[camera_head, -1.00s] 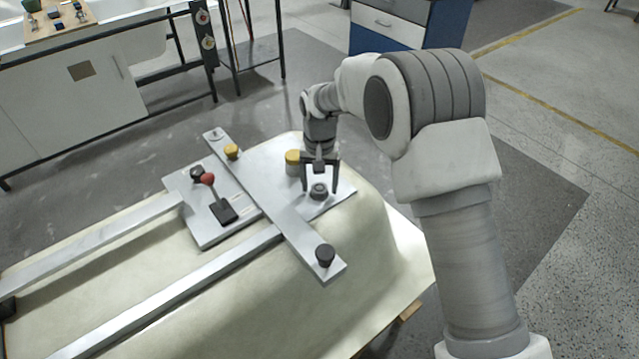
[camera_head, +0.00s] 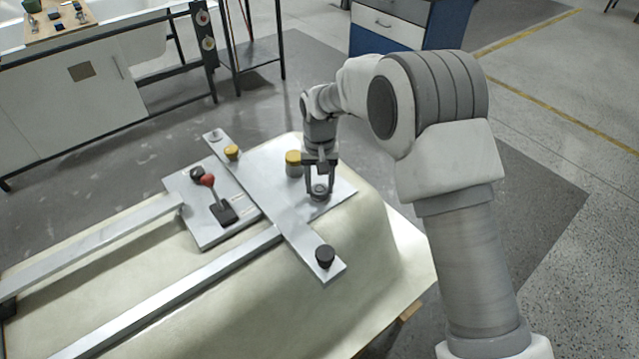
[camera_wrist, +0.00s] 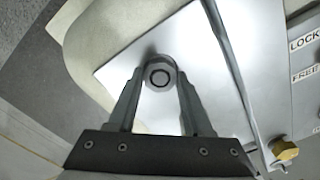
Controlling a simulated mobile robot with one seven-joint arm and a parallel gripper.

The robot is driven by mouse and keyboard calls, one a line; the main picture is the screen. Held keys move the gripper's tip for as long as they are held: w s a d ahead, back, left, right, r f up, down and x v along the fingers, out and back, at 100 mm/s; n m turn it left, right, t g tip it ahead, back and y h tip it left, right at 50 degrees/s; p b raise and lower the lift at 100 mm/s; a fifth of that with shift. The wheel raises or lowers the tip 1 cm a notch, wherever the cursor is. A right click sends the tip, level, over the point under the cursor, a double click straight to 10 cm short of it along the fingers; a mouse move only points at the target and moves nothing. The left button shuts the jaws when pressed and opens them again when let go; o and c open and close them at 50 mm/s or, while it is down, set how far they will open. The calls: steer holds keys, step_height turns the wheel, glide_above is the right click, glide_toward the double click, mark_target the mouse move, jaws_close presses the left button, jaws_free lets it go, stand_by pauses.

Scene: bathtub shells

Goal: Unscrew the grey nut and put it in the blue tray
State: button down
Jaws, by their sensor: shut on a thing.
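The grey nut (camera_head: 319,190) sits on the metal plate at the end of the pale shell. In the wrist view the nut (camera_wrist: 159,76) is a dark grey ring shape between the two fingertips. My gripper (camera_head: 319,194) points down and is shut on the nut; the gripper's fingers also show in the wrist view (camera_wrist: 158,80). I cannot tell whether the nut is still on a thread. No blue tray can be made out with certainty.
A yellow-topped knob (camera_head: 293,163) stands just left of my gripper. A long metal bar (camera_head: 275,205) with a black knob (camera_head: 325,256) crosses the plate. A red-balled lever (camera_head: 208,181) is further left. A blue cabinet (camera_head: 440,25) stands behind on the floor.

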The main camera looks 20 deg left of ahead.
mark_target(320, 189)
steer(key=shift+r+p, duration=1.55)
steer(key=shift+r, duration=1)
